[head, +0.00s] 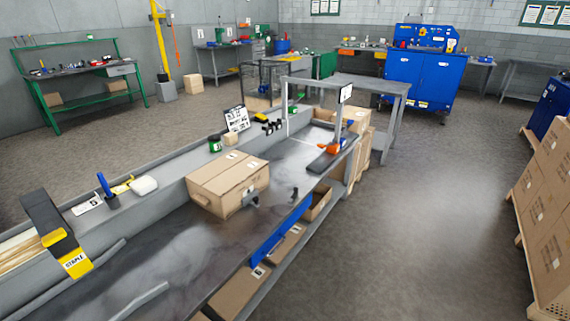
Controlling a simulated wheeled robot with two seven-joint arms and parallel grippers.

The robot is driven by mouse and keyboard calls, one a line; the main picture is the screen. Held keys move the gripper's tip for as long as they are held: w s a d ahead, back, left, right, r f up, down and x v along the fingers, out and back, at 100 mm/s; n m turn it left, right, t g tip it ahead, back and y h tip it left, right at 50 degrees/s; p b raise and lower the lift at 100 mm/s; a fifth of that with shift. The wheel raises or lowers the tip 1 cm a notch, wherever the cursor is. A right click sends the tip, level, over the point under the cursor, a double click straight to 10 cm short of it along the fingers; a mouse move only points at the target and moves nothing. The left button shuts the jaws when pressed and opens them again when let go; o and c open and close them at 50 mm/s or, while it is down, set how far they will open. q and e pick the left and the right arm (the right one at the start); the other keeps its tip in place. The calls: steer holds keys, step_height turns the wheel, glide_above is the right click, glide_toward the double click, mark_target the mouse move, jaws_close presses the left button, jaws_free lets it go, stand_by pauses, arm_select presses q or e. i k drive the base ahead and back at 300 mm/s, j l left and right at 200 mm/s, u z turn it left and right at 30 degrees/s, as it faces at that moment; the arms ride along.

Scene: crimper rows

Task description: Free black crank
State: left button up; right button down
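I cannot pick out a black crank with certainty. A small dark piece (251,200) lies on the grey bench top against the right end of a closed cardboard box (225,182). Another small dark piece (294,195) lies near the bench's front edge. Both are too small to name. At the bench's far end is a black, bar-like device (322,162) with an orange part (329,149). Several black pieces (270,127) stand on the back ledge. No gripper of mine can be made out in the head view.
A white frame with a small screen (345,94) rises at the far end. Cardboard boxes (241,288) fill the shelf below. Open floor lies right of the bench.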

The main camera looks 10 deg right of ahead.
mark_target(290, 201)
steer(key=i+l+u, duration=0.15)
steer(key=i+l, duration=0.25)
steer(key=i, duration=0.2)
steer(key=i+l+u, duration=0.1)
steer(key=i+l, duration=0.35)
steer(key=i, duration=0.1)
